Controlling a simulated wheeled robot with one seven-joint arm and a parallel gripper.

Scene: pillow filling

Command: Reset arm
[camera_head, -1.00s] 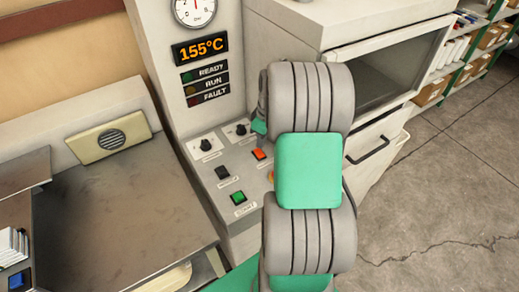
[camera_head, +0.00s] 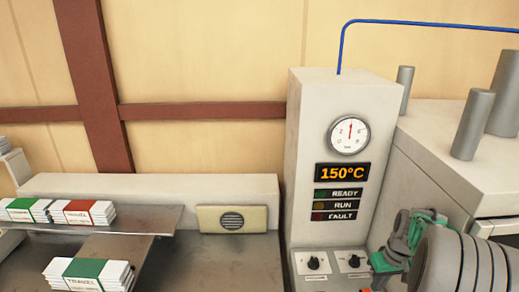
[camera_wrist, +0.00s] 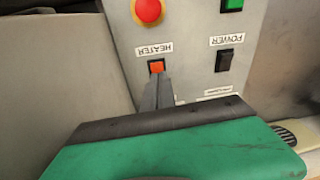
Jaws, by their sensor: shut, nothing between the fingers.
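My gripper (camera_wrist: 160,92) shows in the wrist view with its grey fingers together and empty. Its tips are just in front of the orange HEATER switch (camera_wrist: 156,67); whether they touch it I cannot tell. In the head view my arm shows only at the lower right, with part of the green and grey gripper end beside the control column (camera_head: 345,110). The fingertips are not clear there. The display (camera_head: 343,173) on the column reads 150°C, under a round gauge (camera_head: 349,135).
The panel also has a red round button (camera_wrist: 149,10), a green button (camera_wrist: 232,4) and a black POWER switch (camera_wrist: 224,60). Two dials (camera_head: 313,262) sit low on the column. A white machine (camera_head: 465,150) stands right. Banded paper stacks (camera_head: 90,272) lie left on metal surfaces.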

